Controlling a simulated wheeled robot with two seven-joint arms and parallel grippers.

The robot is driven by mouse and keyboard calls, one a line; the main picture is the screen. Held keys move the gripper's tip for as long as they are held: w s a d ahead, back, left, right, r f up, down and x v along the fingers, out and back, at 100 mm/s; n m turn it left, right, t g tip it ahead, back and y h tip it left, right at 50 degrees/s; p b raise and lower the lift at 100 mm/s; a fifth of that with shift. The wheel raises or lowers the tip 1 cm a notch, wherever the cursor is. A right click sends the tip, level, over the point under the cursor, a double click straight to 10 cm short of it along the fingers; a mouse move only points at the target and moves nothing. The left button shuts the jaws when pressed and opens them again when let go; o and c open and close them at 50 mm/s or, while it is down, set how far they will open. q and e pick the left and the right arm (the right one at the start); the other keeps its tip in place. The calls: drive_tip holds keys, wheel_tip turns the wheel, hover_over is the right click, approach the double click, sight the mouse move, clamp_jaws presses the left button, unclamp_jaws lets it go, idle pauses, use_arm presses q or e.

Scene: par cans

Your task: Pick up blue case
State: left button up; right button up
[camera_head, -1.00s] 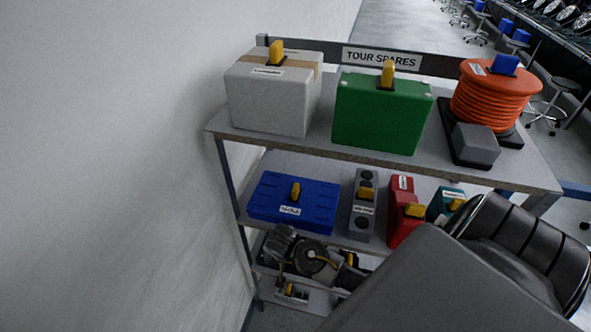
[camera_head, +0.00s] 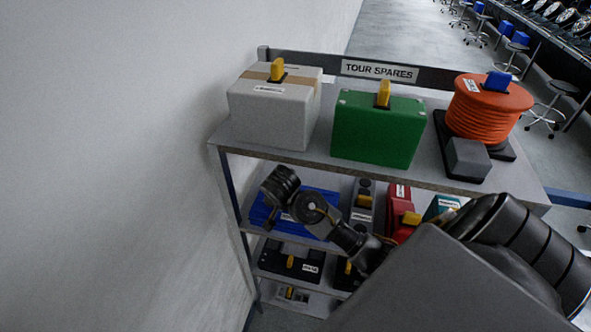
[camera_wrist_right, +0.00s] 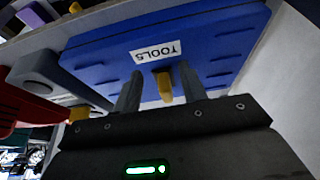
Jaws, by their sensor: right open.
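The blue case (camera_head: 262,213) lies flat on the middle shelf of the rack, partly covered by my right arm in the head view. In the right wrist view the blue case (camera_wrist_right: 215,50) has a "TOOLS" label and a yellow grip (camera_wrist_right: 164,86) on it. My right gripper (camera_wrist_right: 160,92) is open, with one finger on each side of the yellow grip. I cannot tell whether the fingers touch it. In the head view my right gripper (camera_head: 281,186) is above the case, its fingertips hidden. My left gripper is not in view.
The top shelf (camera_head: 300,156) overhangs the case and carries a pale box (camera_head: 268,115), a green case (camera_head: 375,135) and an orange cable reel (camera_head: 487,112). A grey item (camera_head: 363,199) and a red box (camera_head: 399,206) stand right of the blue case. A wall is on the left.

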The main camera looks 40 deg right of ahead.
drive_tip(key=shift+w+d, duration=0.1)
drive_tip(key=shift+d, duration=0.15)
drive_tip(key=w+d+p, duration=0.2)
drive_tip(key=d, duration=0.1)
drive_tip(key=w+d+p, duration=0.1)
drive_tip(key=shift+d+f, duration=0.15)
drive_tip(key=shift+f, duration=0.35)
drive_tip(key=shift+c, duration=0.9)
clamp_jaws()
